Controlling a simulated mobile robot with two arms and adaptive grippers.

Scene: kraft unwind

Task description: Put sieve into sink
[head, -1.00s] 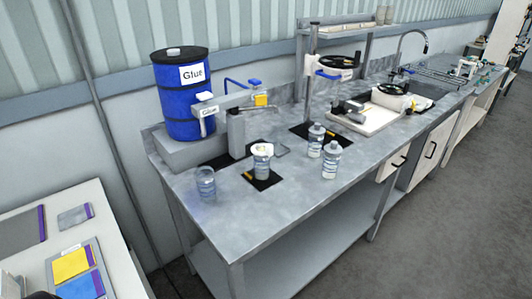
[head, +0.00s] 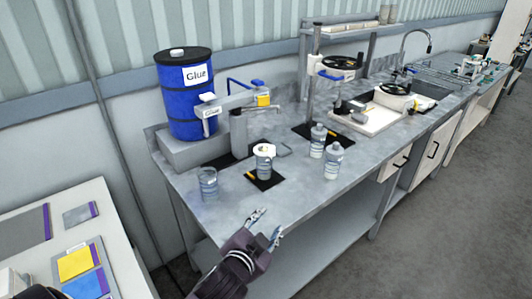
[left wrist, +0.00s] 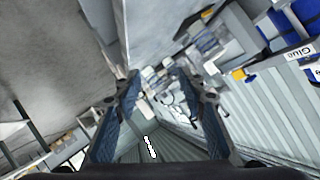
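My left gripper (head: 267,224) is open and empty in front of the bench's near edge, apart from the cup. In the left wrist view its two fingers (left wrist: 160,88) are spread with nothing between them. My right gripper is not in view.
A clear cup (head: 208,183) and two bottles (head: 318,139) (head: 333,160) stand on the bench. A blue glue drum (head: 184,95) stands behind. A white tray (head: 372,122) with tools lies before the sink.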

